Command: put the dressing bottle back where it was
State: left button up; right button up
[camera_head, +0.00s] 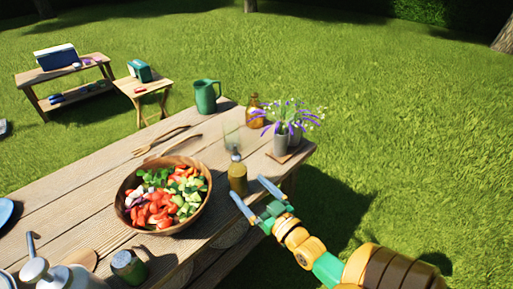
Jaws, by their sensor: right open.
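A bottle with yellow-brown contents and a pale cap, which looks like the dressing bottle (237,180), stands upright on the wooden table (95,185), just right of the salad bowl (197,207). My right gripper (249,190) is open, its fingers pointing toward the bottle. One fingertip shows near the bottle's lower part and the other to its right. I cannot tell whether they touch it. The gripper holds nothing that I can see. My left gripper is not in view.
Wooden servers (160,141), a clear glass (232,136), a green pitcher (206,96), an amber bottle (253,113) and a potted purple flower (281,143) stand behind. A dark jar (129,267) and a metal vessel (58,277) are at the front left. Grass lies right of the table.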

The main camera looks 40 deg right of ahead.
jog(key=s+a+f+g, duration=0.2)
jog(key=s+f+g, duration=0.15)
jog(key=f, duration=0.55)
jog(key=s+a+f+n+g+y, duration=0.1)
jog(key=s+f+g, duration=0.3)
jog(key=f, duration=0.5)
jog(key=s+a+f+g, duration=0.2)
jog(key=s+f, duration=0.4)
jog(key=f, duration=0.4)
jog(key=s+a+f+n+g, duration=0.1)
jog(key=s+a+f+g, duration=0.1)
jog(key=s+f, duration=0.3)
jog(key=s+a+f+n+g, duration=0.1)
jog(key=s+a+f+g, duration=0.2)
jog(key=s, duration=0.9)
jog(key=shift+a+f+n+g+y, duration=0.15)
jog(key=shift+f+n+g+y, duration=0.15)
jog(key=shift+f+g, duration=0.8)
